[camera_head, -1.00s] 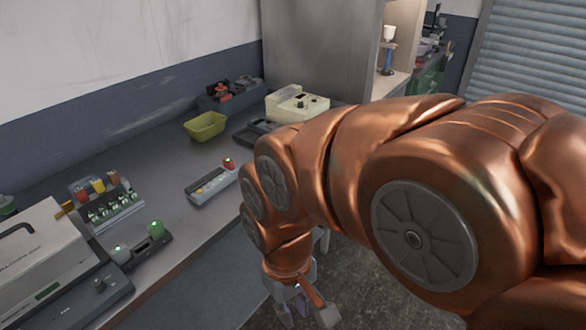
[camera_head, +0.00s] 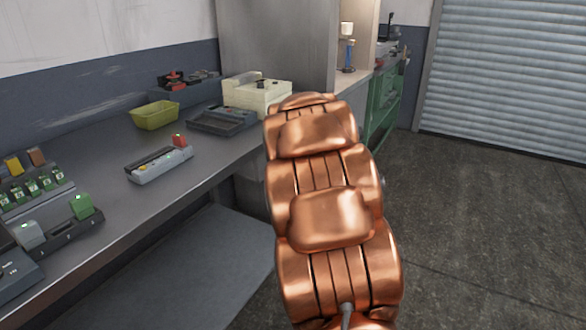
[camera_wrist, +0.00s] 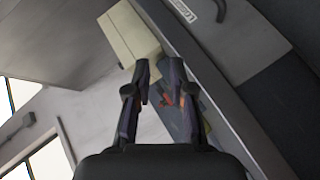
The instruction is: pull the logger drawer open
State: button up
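In the wrist view a grey drawer front (camera_wrist: 245,38) fills the upper right, tilted in the picture. It bears a white label (camera_wrist: 183,10), whose small text looks like "LOGGER", and a dark bar handle (camera_wrist: 221,9) at the top edge. The drawer looks flush with its cabinet. My gripper (camera_wrist: 159,68) has its two fingertips apart with nothing held between them. It is to the lower left of the handle in this view and does not touch it. In the head view my arm covers the gripper and most of the drawer area.
The workbench (camera_head: 105,160) runs along the wall. On it are a yellow-green bin (camera_head: 155,116), a dark tray (camera_head: 222,121), a cream box (camera_head: 257,93) and a small rack (camera_head: 160,164). A tall grey cabinet (camera_head: 275,45) stands behind. The floor (camera_head: 470,210) at right is clear.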

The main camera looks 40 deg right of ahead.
jog(key=d+f+n+t+y+b, duration=0.6)
jog(key=d+f+n+t+b, duration=0.3)
jog(key=f+b, duration=0.4)
jog(key=shift+n+g, duration=0.6)
jog(key=shift+n, duration=0.1)
jog(key=shift+w+d, duration=0.25)
jog(key=shift+w, duration=1.15)
jog(key=shift+w+d, duration=0.25)
jog(key=shift+w, duration=1.15)
jog(key=shift+w+d, duration=0.25)
jog(key=shift+w, duration=1.15)
jog(key=shift+c, duration=0.3)
grip_shut()
